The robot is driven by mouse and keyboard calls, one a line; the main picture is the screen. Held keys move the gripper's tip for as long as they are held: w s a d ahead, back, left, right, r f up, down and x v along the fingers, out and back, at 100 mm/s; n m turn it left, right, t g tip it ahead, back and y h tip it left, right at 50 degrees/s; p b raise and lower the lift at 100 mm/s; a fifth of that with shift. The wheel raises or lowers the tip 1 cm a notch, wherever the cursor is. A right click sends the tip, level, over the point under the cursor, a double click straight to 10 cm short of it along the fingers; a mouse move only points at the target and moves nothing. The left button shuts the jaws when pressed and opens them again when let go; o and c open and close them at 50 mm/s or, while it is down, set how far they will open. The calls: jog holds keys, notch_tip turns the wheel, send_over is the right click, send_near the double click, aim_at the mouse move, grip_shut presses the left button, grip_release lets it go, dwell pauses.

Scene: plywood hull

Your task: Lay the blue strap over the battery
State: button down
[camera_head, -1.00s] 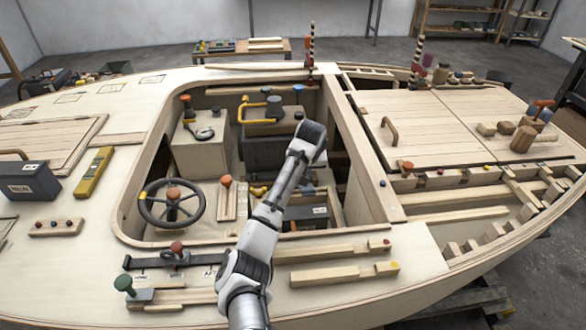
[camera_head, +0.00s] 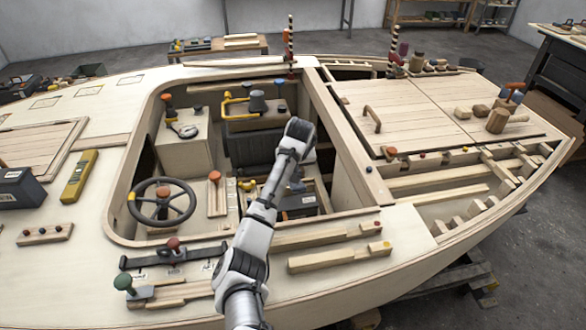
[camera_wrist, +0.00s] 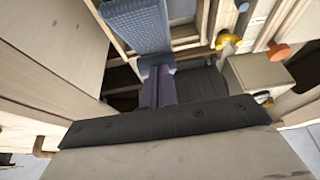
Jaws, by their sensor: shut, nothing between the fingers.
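My arm reaches into the cockpit in the head view, and its own links hide most of my gripper there. In the wrist view my gripper (camera_wrist: 160,72) is shut, with its two dark fingers together. A wide blue-grey ribbed band (camera_wrist: 138,27), which looks like the blue strap, lies just beyond the fingertips. I cannot tell whether they touch. A small bluish patch (camera_head: 297,186) shows beside my arm in the head view. A dark box with a pale label (camera_head: 300,202), possibly the battery, sits low in the cockpit, partly hidden by my arm.
A steering wheel (camera_head: 162,202) and an orange-topped lever (camera_head: 214,190) stand left of my arm. A dark seat (camera_head: 250,148) and a yellow handle (camera_head: 228,107) are farther back. Another dark labelled box (camera_head: 20,188) sits on the left deck. Wooden cockpit walls surround my arm.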

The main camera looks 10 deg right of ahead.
jog(key=shift+w, duration=0.15)
jog(key=shift+w+r, duration=0.15)
jog(key=shift+w, duration=0.25)
jog(key=shift+w+r+p, duration=0.15)
jog(key=shift+r+p, duration=0.25)
jog(key=shift+p, duration=0.05)
jog(key=s+r, duration=0.7)
jog(key=r, duration=0.2)
jog(key=shift+r, duration=0.2)
